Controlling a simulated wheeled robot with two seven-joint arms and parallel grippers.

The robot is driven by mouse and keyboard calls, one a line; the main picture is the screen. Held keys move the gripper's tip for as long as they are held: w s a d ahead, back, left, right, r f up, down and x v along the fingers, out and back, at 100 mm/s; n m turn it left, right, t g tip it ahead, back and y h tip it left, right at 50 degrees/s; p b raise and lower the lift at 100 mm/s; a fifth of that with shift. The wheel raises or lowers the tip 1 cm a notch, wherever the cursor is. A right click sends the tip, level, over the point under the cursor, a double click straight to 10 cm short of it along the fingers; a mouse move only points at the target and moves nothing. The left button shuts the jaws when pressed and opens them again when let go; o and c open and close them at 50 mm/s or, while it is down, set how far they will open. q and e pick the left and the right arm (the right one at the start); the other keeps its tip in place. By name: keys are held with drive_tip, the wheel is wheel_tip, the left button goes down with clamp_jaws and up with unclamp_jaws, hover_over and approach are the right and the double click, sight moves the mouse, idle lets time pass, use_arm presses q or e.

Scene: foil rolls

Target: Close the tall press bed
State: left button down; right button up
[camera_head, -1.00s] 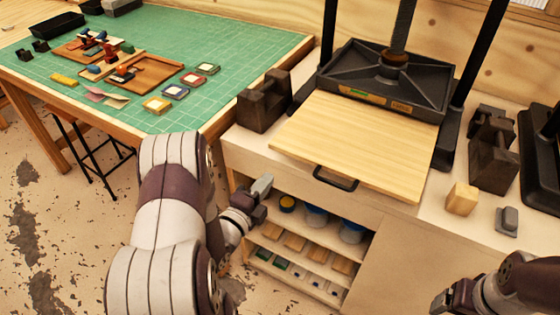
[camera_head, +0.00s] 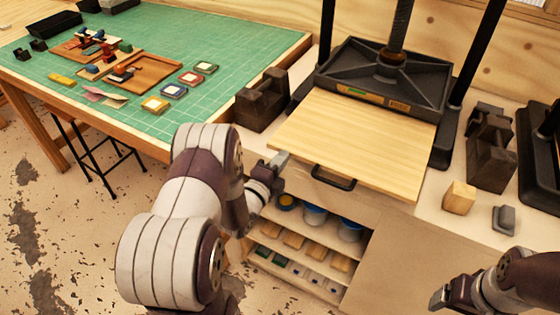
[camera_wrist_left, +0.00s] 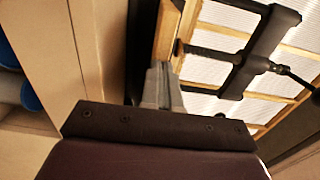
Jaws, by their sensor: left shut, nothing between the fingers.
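The tall press has a dark metal platen (camera_head: 384,75) above a pale wooden bed (camera_head: 355,140), which sticks out toward me past the cabinet's front. A black handle (camera_head: 333,178) is on the bed's front edge. My left gripper (camera_head: 278,160) is shut and empty, at the bed's front left corner and left of the handle; I cannot tell if it touches the bed. In the left wrist view its closed fingertips (camera_wrist_left: 161,80) are just below a wooden edge (camera_wrist_left: 168,32). My right gripper (camera_head: 440,297) is low at the right, apart from the press; its jaws are unclear.
Open shelves (camera_head: 300,240) with jars and blocks are under the press. Dark metal weights (camera_head: 262,100) stand left of the bed and others (camera_head: 490,150) stand right. A wooden block (camera_head: 459,197) and a grey piece (camera_head: 503,218) lie at the right. A green-topped table (camera_head: 230,60) stands left.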

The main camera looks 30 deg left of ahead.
sight(317, 111)
use_arm(q)
drive_tip(key=w+b, duration=0.4)
drive_tip(key=w, duration=0.3)
drive_tip(key=w+b, duration=0.4)
drive_tip(key=w, duration=0.2)
drive_tip(key=w+b, duration=0.4)
drive_tip(key=w, duration=0.3)
drive_tip(key=shift+w+d+f+b, duration=0.25)
drive_tip(key=shift+w+d+b, duration=0.05)
drive_tip(key=shift+w+d, duration=0.1)
drive_tip(key=shift+w+r, duration=0.2)
drive_tip(key=shift+w, duration=0.45)
